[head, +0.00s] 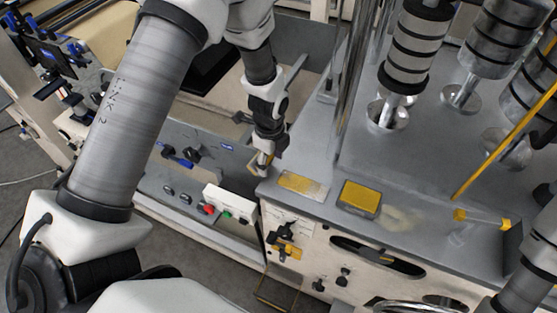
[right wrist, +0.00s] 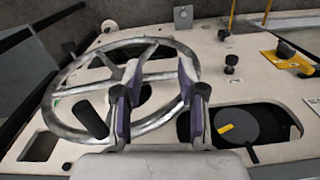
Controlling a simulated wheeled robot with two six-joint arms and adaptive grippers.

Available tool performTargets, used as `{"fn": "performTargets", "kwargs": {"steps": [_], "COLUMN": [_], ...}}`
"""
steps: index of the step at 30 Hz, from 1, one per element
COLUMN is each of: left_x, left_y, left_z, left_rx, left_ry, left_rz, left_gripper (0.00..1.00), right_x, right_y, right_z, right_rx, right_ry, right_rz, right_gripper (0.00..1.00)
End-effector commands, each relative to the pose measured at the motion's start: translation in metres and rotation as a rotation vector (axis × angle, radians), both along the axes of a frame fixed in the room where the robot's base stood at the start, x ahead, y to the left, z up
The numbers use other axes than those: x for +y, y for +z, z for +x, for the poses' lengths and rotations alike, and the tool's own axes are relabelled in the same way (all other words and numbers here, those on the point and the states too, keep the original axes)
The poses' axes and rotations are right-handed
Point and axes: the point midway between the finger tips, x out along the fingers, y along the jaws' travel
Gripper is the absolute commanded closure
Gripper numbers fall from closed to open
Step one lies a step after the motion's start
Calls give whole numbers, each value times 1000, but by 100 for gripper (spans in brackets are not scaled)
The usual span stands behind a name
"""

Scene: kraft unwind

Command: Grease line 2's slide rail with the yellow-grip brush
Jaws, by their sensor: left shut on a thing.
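My left gripper (head: 262,166) is shut on a small yellowish thing (head: 263,158) near the left edge of the grey machine top. The fingers hide most of it, so I cannot tell for sure that it is the yellow-grip brush. A yellow-ended tool (head: 475,217) lies on the machine top at the right. I cannot pick out line 2's slide rail with certainty. My right gripper (right wrist: 158,92) is open, its fingers apart in front of the grey handwheel (right wrist: 78,72) in the right wrist view. I cannot tell whether they touch the wheel.
A yellow pad (head: 360,196) and a worn yellow plate (head: 303,186) lie on the grey machine top. Ringed metal rollers (head: 414,45) stand behind. A white button box (head: 230,204) sits below my left gripper. A dark oval opening (head: 377,257) is in the front panel.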

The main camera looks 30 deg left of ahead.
Motion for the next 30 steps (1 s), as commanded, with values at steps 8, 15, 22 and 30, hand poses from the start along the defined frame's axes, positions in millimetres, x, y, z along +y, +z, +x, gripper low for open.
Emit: {"fn": "performTargets", "kwargs": {"steps": [8, 15, 22, 30], "left_x": [18, 17, 17, 17], "left_y": [-1, 2, 30, 55], "left_z": [-1, -1, -1, -1], "left_rx": [0, 0, 0, -2], "left_ry": [1, 0, 0, -1], "left_rz": [0, 0, 0, 0], "left_gripper": [94, 94, 94, 94], "right_x": [0, 0, 0, 0], "right_y": [1, 4, 31, 40], "right_z": [0, 0, 0, 0], "right_rx": [0, 0, 0, 0], "right_ry": [0, 0, 0, 0], "right_rz": [0, 0, 0, 0], "right_gripper": [60, 60, 60, 60]}}
